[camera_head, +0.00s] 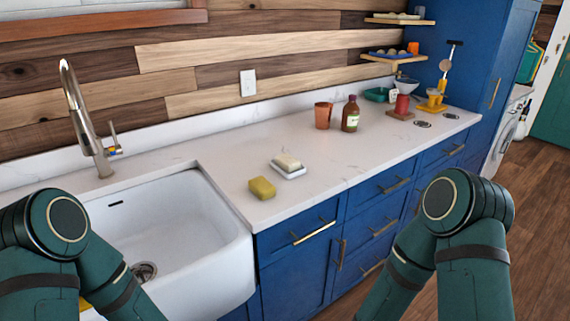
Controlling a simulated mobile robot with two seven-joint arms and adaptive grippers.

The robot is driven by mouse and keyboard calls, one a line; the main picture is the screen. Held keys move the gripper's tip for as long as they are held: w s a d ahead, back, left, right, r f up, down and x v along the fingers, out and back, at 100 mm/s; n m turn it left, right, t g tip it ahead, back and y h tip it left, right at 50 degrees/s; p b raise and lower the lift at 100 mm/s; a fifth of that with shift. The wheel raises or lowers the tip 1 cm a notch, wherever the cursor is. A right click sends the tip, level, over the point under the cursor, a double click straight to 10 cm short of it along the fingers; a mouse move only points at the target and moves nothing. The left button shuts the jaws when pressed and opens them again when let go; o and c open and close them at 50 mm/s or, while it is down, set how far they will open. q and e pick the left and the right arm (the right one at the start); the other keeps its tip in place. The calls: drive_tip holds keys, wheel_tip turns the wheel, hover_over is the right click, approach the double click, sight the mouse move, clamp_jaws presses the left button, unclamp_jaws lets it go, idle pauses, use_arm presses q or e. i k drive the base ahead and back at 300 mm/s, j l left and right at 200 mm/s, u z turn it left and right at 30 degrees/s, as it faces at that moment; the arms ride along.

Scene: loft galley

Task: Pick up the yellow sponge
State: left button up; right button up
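The yellow sponge (262,188) lies flat on the white countertop, just right of the sink and near the counter's front edge. Nothing touches it. Both of my green arms show at the bottom, one on the left over the sink's near side and one on the right in front of the blue cabinets. Neither gripper can be seen in the head view, and both arms are well apart from the sponge.
A soap dish (289,174) with a pale bar sits close behind the sponge. The white sink (190,225) with a tall faucet (84,120) is to the left. A copper cup (323,116) and brown bottle (350,114) stand farther back.

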sight(261, 187)
drive_tip(key=i+l, duration=0.15)
drive_tip(key=l, duration=0.2)
drive_tip(key=i+l+u, duration=0.1)
drive_tip(key=l, duration=0.25)
drive_tip(key=i+l, duration=0.2)
drive_tip(key=l, duration=0.15)
drive_tip(key=i+l+u, duration=0.1)
drive_tip(key=l, duration=0.25)
drive_tip(key=i+l+u, duration=0.1)
drive_tip(key=l, duration=0.25)
drive_tip(key=i+l, duration=0.2)
drive_tip(key=l, duration=0.2)
